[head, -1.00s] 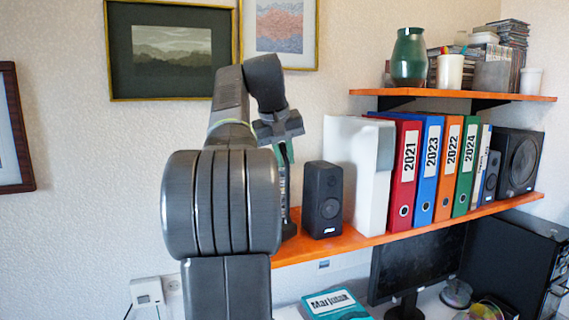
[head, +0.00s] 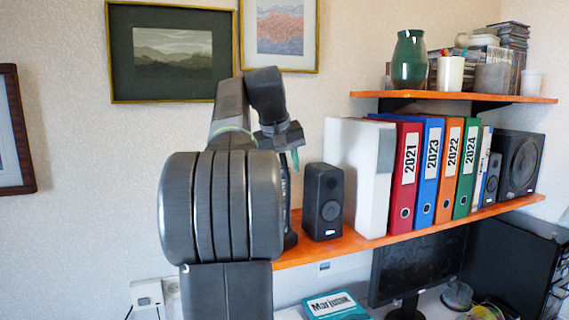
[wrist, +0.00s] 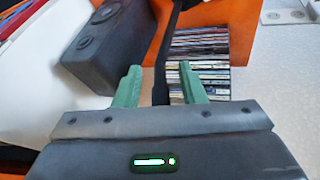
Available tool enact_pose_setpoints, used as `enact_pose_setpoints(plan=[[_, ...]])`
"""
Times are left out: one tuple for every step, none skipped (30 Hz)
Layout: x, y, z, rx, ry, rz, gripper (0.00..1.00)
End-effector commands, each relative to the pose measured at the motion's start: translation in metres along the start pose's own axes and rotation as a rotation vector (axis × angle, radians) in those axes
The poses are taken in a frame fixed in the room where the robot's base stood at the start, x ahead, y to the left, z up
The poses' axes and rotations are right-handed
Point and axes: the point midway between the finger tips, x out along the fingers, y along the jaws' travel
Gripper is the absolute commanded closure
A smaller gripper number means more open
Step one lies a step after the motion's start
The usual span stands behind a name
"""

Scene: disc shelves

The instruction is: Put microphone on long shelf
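A thin black rod (wrist: 163,65), which looks like the microphone's stem, runs down between my gripper's green fingers in the wrist view. A dark base (head: 290,238) shows at the left end of the long orange shelf (head: 350,241) in the head view, partly hidden by my arm. My gripper (wrist: 160,82) is open, with a finger on each side of the stem and gaps visible. In the head view my gripper (head: 287,172) hangs above the shelf's left end, largely hidden by my arm. The microphone's head is not clearly visible.
A black speaker (head: 323,202) stands close to the right of my gripper. A white box (head: 359,175) and several binders (head: 405,178) follow. A stack of discs (wrist: 198,60) lies near the stem. The upper shelf (head: 453,96) holds a green vase (head: 409,60).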

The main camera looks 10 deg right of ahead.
Motion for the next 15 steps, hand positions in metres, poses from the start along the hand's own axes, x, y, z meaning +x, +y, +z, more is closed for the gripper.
enact_pose_setpoints(plan=[[-0.002,0.001,-0.001,0.0,0.001,0.0,0.63],[-0.003,0.001,-0.002,0.0,0.001,0.0,0.63],[-0.006,0.001,-0.001,0.0,0.002,0.0,0.63],[-0.009,0.001,-0.001,0.0,0.002,0.0,0.63],[-0.013,0.001,-0.002,0.0,0.003,0.0,0.63],[-0.019,0.0,-0.002,0.0,0.004,0.0,0.63],[-0.024,0.0,-0.002,0.0,0.004,0.0,0.63],[-0.03,0.0,-0.002,0.0,0.005,0.0,0.63],[-0.041,0.001,-0.002,0.0,0.005,0.0,0.63],[-0.048,0.001,-0.002,0.0,0.005,0.0,0.63],[-0.055,0.001,-0.002,0.0,0.006,0.0,0.63],[-0.064,0.001,-0.002,0.0,0.005,0.0,0.63],[-0.07,0.0,-0.002,-0.001,0.004,0.0,0.63],[-0.076,0.0,-0.002,-0.001,0.005,-0.001,0.63],[-0.084,0.0,-0.002,-0.001,0.004,-0.001,0.63]])
